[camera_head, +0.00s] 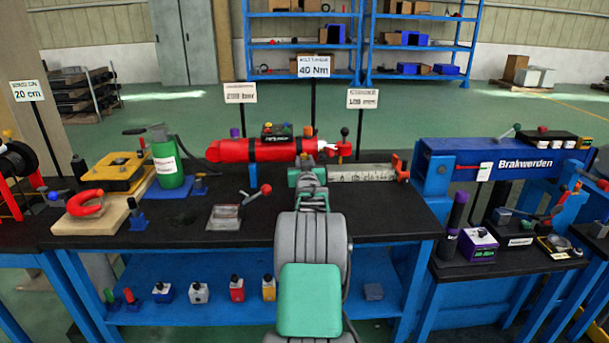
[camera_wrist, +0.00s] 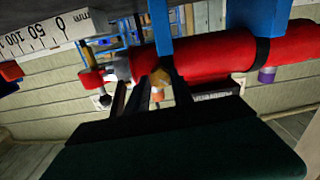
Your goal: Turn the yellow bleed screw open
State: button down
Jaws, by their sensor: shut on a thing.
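The red cylinder (camera_head: 240,150) with black bands lies across the back of the black bench, and it fills the upper part of the wrist view (camera_wrist: 215,60). The small yellow bleed screw (camera_wrist: 157,78) shows against the cylinder's near side in the wrist view. My gripper (camera_wrist: 158,88) reaches up to it, with its dark fingers on either side, shut on it. The fingers partly cover the screw, so its turn angle cannot be told. In the head view my arm hides the fingertips.
A blue support (camera_wrist: 160,18) holds the cylinder beside my fingers. A ruler (camera_head: 362,173) lies right of my arm. Sign posts (camera_head: 313,67) rise behind.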

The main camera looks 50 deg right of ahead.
jog(key=shift+n+b, duration=4.15)
jog(key=shift+n, duration=0.15)
jog(key=c, duration=1.1)
grip_release()
jog(key=v, duration=0.8)
jog(key=shift+d, duration=0.1)
